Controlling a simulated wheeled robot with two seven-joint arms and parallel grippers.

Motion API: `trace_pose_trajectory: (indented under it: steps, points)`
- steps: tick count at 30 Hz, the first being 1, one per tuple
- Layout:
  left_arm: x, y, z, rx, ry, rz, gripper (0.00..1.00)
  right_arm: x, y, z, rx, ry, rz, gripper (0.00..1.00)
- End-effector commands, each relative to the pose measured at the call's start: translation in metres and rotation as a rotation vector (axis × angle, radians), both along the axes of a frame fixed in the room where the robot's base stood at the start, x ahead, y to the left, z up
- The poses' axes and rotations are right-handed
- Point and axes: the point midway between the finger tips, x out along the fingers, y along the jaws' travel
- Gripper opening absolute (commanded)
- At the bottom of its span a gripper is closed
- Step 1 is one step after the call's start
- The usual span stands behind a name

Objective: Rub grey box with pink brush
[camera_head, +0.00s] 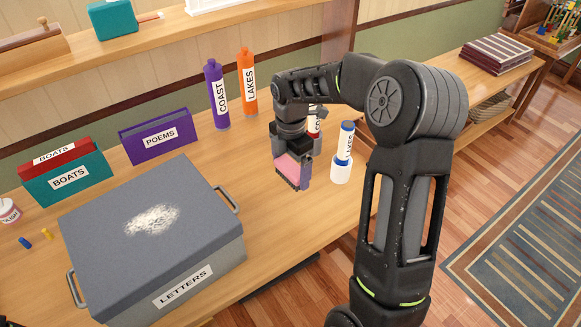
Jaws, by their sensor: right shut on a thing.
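The grey box (205,221), labelled LETTERS, sits on the wooden table at the left front. A white powdery patch (152,220) lies on its lid. My right gripper (297,150) points down to the right of the box, apart from it. It is shut on the pink brush (293,169), which has dark bristles at its lower edge. The brush appears to be held above the table, near the blue bottle.
Purple COAST bottle (217,96) and orange LAKES bottle (247,84) stand behind. POEMS box (158,138) and BOATS box (68,182) stand behind the grey box. Bare table lies between box and brush.

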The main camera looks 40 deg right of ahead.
Motion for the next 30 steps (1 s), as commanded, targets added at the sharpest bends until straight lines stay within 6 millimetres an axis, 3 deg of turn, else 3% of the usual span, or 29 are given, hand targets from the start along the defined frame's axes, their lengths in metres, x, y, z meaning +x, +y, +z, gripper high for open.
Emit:
trace_pose_trajectory:
  steps: [5,11,24,30]
  points:
    - [0.000,0.000,0.000,0.000,0.000,0.000,0.36,0.002,0.003,0.002,0.000,0.000,-0.030,0.58]
    - [0.000,0.000,0.000,0.000,0.000,0.000,0.36,0.016,0.025,0.017,0.001,-0.002,-0.238,0.58]
    - [0.000,0.000,0.000,0.000,0.000,0.000,0.36,0.055,0.132,0.086,0.003,-0.002,-1.233,0.58]
    - [0.000,0.000,0.000,0.000,0.000,0.000,0.36,0.059,0.165,0.107,0.002,-0.001,-1.538,0.58]
